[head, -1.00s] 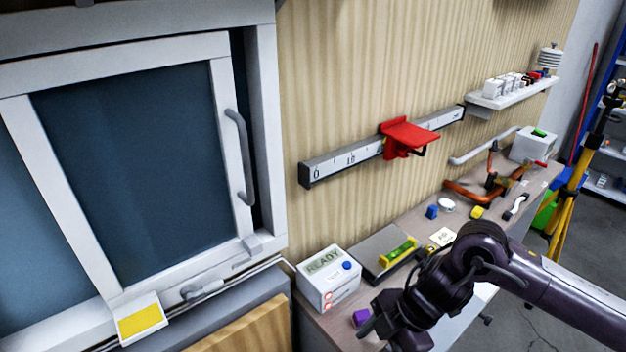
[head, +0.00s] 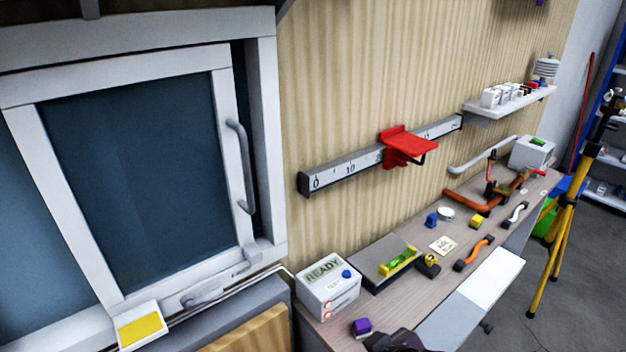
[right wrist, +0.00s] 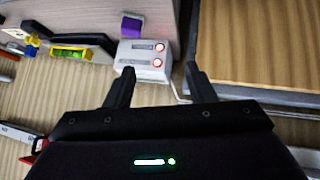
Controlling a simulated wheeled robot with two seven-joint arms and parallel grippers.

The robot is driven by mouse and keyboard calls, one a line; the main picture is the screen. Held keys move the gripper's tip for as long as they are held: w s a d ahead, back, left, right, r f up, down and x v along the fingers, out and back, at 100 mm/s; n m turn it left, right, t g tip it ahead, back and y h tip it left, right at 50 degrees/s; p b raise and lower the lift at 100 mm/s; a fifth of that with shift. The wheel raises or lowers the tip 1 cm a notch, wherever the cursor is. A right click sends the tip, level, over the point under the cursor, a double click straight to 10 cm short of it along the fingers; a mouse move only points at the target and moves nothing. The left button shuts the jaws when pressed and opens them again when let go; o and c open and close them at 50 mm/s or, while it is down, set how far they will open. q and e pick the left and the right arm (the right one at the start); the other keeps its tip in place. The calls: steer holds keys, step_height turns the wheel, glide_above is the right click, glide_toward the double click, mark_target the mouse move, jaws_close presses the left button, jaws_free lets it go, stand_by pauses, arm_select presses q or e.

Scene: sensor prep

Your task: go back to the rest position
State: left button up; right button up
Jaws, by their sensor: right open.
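My right gripper (right wrist: 160,80) shows in the right wrist view with its two dark fingers apart and nothing between them. Beyond the fingertips, apart from them, is the white READY box (right wrist: 146,60), seen upside down with two red-ringed buttons. In the head view the same box (head: 328,288) stands at the near left end of the bench. Only a dark piece of my right arm shows at the bottom edge of the head view, so the gripper is not clear there. My left gripper is in neither view.
A purple block (head: 362,327) lies by the READY box. A grey plate (head: 375,268) with a yellow level (head: 398,260) lies behind. A wall rail (head: 345,168) carries a red bracket (head: 403,143). The bench (head: 445,290) holds several small parts. A sliding window (head: 140,190) is at left.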

steer(key=s+d+f+m+g+h, duration=0.2)
steer(key=s+d+f+m+g, duration=0.35)
steer(key=s+d, duration=0.45)
steer(key=s+f, duration=0.3)
steer(key=f, duration=2.9)
steer(key=s+d+f+g, duration=0.1)
steer(key=s+f, duration=0.8)
steer(key=f, duration=0.2)
steer(key=shift+s+d+f+n, duration=0.2)
steer(key=shift+s+f+n, duration=0.05)
steer(key=shift+f+n, duration=0.15)
steer(key=shift+g+h, duration=0.3)
steer(key=shift+g, duration=0.05)
steer(key=s+f, duration=0.1)
steer(key=s, duration=0.2)
steer(key=s+d+f, duration=0.1)
steer(key=s+f, duration=0.1)
steer(key=s, duration=0.1)
steer(key=s+f, duration=0.2)
steer(key=s, duration=0.1)
steer(key=shift+s+d, duration=0.1)
steer(key=shift+d, duration=0.3)
steer(key=shift+c, duration=0.3)
